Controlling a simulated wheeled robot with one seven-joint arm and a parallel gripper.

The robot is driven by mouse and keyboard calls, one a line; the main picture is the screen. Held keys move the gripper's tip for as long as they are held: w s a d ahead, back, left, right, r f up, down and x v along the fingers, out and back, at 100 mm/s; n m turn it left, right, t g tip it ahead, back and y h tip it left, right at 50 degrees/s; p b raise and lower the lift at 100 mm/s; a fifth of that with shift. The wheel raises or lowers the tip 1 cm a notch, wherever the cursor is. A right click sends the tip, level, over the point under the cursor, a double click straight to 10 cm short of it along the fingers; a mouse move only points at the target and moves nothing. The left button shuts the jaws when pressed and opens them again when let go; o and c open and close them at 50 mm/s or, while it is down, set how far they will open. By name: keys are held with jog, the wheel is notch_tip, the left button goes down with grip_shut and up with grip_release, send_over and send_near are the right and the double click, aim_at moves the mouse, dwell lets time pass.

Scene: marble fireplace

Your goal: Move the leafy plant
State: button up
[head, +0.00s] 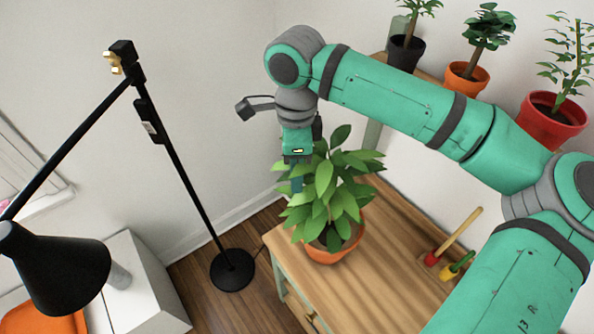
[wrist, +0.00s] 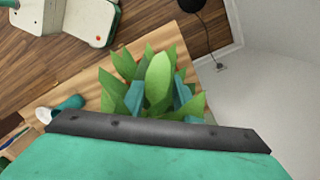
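The leafy plant (head: 325,190) stands upright in an orange pot (head: 335,248) at the near left corner of a wooden-topped cabinet (head: 395,255). My gripper (head: 297,180) points down over the left part of its foliage, with its fingertips among the leaves. In the wrist view the leaves (wrist: 157,80) of the leafy plant rise between the two spread fingers of my gripper (wrist: 160,95). The fingers are apart. The pot is hidden in the wrist view, and I cannot tell whether the fingers touch any stem.
Three more potted plants, in black (head: 405,52), orange (head: 466,80) and red (head: 550,118) pots, stand on a shelf behind my arm. Small hand tools (head: 455,240) lie on the cabinet's right. A black floor lamp (head: 232,268) stands left. The cabinet top's front middle is clear.

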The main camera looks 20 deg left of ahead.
notch_tip(320, 180, up, 11)
jog(key=shift+w, duration=0.15)
dwell(0.4)
jog(key=shift+f, duration=0.1)
